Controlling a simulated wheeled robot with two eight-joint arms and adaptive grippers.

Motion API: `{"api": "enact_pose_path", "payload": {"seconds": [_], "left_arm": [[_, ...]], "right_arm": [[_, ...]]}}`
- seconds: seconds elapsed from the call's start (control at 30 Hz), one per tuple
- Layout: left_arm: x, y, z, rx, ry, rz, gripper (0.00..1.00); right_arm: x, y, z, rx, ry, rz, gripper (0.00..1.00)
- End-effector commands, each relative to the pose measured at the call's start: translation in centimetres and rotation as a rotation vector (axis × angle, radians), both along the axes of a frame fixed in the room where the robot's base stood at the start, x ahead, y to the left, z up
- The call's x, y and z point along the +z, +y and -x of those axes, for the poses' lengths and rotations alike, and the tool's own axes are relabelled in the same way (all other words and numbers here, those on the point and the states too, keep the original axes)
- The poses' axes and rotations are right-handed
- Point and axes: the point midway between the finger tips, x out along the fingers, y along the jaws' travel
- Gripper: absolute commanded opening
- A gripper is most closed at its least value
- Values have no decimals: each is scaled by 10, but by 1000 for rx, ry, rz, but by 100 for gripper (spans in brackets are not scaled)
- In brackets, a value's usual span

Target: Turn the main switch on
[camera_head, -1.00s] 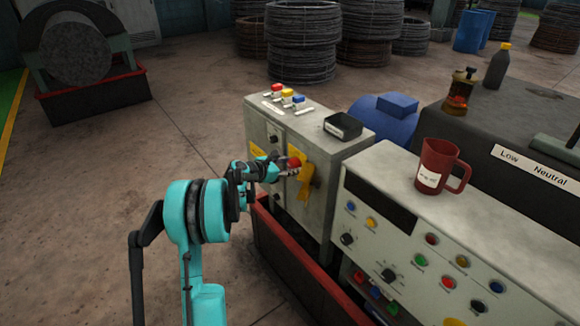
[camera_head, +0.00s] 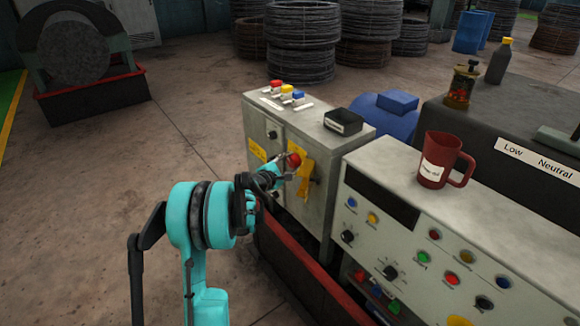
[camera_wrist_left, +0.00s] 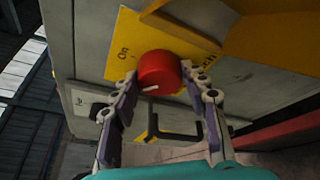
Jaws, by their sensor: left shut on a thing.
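The main switch is a red round knob (camera_head: 293,160) on a yellow plate, on the front of the grey cabinet (camera_head: 312,131). In the left wrist view the knob (camera_wrist_left: 160,72) has a short white mark at its lower left edge. The word "On" stands on the yellow plate (camera_wrist_left: 126,45) to its left. My left gripper (camera_head: 288,168) is at the knob, its fingers shut on the knob's two sides. The fingers (camera_wrist_left: 163,84) partly cover the plate around it. My right gripper is not in view.
A yellow bracket (camera_head: 304,183) sticks out right beside the knob. A red-rimmed trough (camera_head: 300,262) runs below the cabinet. A control panel with a red mug (camera_head: 437,160) on top stands to the right.

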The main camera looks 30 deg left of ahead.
Motion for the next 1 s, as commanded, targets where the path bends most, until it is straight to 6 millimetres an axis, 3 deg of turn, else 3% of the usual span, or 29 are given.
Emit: {"api": "enact_pose_path", "payload": {"seconds": [0.4,1.0], "left_arm": [[-6,-2,0,-1,-150,-360,15],[-8,-1,0,-2,-307,-742,15]], "right_arm": [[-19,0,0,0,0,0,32],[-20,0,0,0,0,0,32]]}}
